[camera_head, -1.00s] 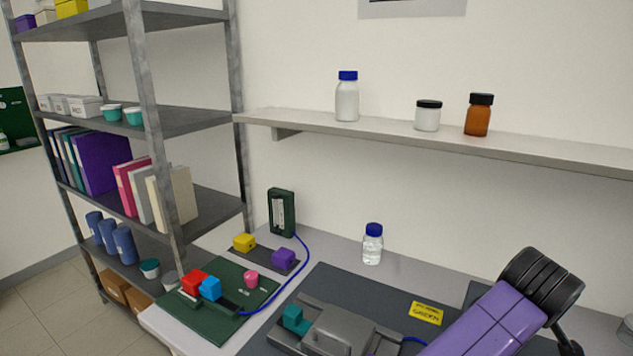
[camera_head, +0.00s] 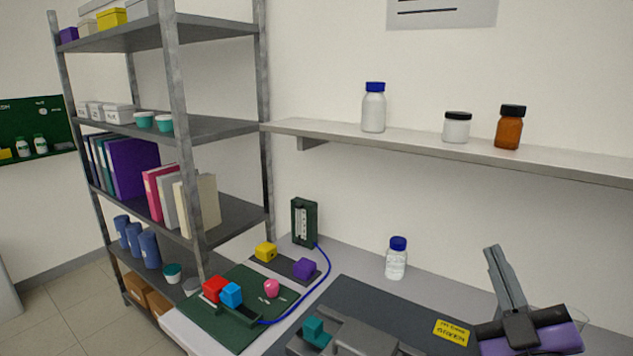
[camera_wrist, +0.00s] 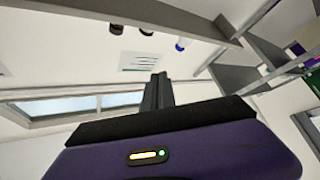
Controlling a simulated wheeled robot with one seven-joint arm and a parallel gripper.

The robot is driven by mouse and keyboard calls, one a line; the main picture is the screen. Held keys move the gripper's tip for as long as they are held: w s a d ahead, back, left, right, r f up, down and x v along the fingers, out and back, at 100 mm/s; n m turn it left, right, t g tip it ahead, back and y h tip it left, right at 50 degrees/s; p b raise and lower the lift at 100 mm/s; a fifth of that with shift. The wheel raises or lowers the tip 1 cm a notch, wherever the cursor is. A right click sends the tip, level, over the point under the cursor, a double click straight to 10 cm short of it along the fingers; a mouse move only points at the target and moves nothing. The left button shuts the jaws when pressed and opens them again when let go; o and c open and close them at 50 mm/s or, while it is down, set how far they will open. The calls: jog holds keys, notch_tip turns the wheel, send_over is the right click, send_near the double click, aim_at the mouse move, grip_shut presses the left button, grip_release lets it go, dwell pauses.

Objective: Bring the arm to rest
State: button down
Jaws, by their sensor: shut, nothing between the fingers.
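My gripper (camera_head: 494,255) shows at the lower right of the head view, its grey fingers together and pointing up, above the right part of the bench. It holds nothing and touches nothing that I can see. In the wrist view my gripper (camera_wrist: 158,78) points toward the wall and a posted sheet (camera_wrist: 140,62). The rest of my arm is mostly out of the head view.
A wall shelf (camera_head: 430,145) with bottles runs behind the bench. A blue-capped bottle (camera_head: 396,262) stands near my gripper, left of it. A yellow label (camera_head: 453,332) lies on the dark mat (camera_head: 380,304). A metal rack (camera_head: 185,130) stands at left.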

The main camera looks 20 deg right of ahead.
jog(key=s+a+f+m+g+y, duration=0.1)
jog(key=s+a+f+g+y, duration=0.1)
jog(key=s+a+f, duration=0.4)
jog(key=s+a+f+m+g+y+b, duration=0.1)
jog(key=s+a+f+g+y, duration=0.1)
jog(key=s+a+f, duration=0.4)
jog(key=s+a+f+m+g+y, duration=0.2)
jog(key=s+a+f, duration=0.4)
jog(key=s+f, duration=0.8)
jog(key=s+g+y, duration=0.1)
jog(key=s, duration=0.1)
jog(key=shift+s+f+y+b, duration=0.3)
jog(key=shift+b, duration=0.05)
